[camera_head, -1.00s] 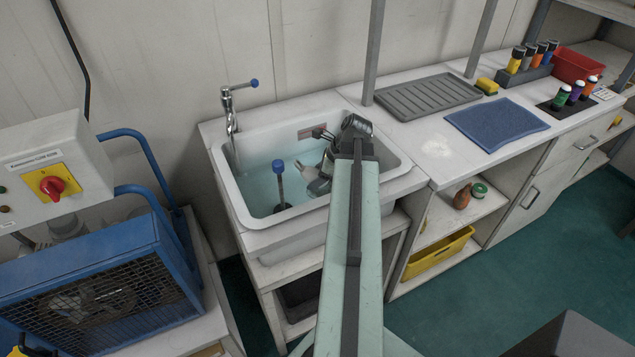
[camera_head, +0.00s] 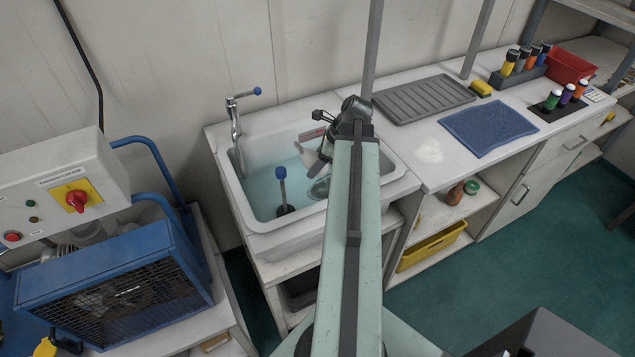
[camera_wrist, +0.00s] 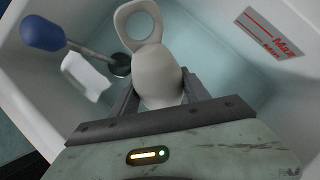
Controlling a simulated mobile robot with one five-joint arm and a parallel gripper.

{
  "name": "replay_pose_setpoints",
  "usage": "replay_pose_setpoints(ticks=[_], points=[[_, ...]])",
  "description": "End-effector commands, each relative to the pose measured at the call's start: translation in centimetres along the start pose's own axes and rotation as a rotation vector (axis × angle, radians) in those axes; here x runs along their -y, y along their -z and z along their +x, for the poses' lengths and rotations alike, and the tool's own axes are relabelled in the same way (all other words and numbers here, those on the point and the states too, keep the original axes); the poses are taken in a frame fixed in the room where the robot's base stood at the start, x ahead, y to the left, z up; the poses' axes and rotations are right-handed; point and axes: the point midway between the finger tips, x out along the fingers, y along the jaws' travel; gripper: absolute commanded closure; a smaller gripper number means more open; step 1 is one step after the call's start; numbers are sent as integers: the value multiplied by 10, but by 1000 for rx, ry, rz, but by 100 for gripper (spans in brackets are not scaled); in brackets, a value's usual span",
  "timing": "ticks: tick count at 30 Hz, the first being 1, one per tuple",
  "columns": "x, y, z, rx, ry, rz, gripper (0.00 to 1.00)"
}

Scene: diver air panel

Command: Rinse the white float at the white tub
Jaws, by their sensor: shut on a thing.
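The white float (camera_wrist: 157,78), a rounded body with a ring at one end, is between the fingers of my gripper (camera_wrist: 157,92) in the wrist view. My gripper is shut on it. In the head view my gripper (camera_head: 325,143) is over the white tub (camera_head: 232,192), and my arm hides part of it. The tub holds clear bluish water (camera_head: 262,190). I cannot tell whether the float touches the water. A blue-topped rod with a dark base (camera_head: 281,188) stands in the tub, left of my gripper; its blue knob also shows in the wrist view (camera_wrist: 42,33).
A tap (camera_head: 236,125) stands at the tub's back left. A pale piece (camera_wrist: 87,76) shows near the rod; I cannot tell what it is. A grey drain tray (camera_head: 422,98) and blue mat (camera_head: 488,126) lie right of the tub. A blue caged machine (camera_head: 115,295) stands left.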

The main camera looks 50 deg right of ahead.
Motion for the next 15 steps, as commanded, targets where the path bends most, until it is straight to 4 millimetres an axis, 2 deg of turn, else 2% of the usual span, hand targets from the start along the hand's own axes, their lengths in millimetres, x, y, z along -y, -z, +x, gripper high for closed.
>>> replay_pose_setpoints(ticks=[1, 15], points=[[0, -5, -9, 0, 0, 0, 90], [0, -24, -47, 0, 0, 0, 90]])
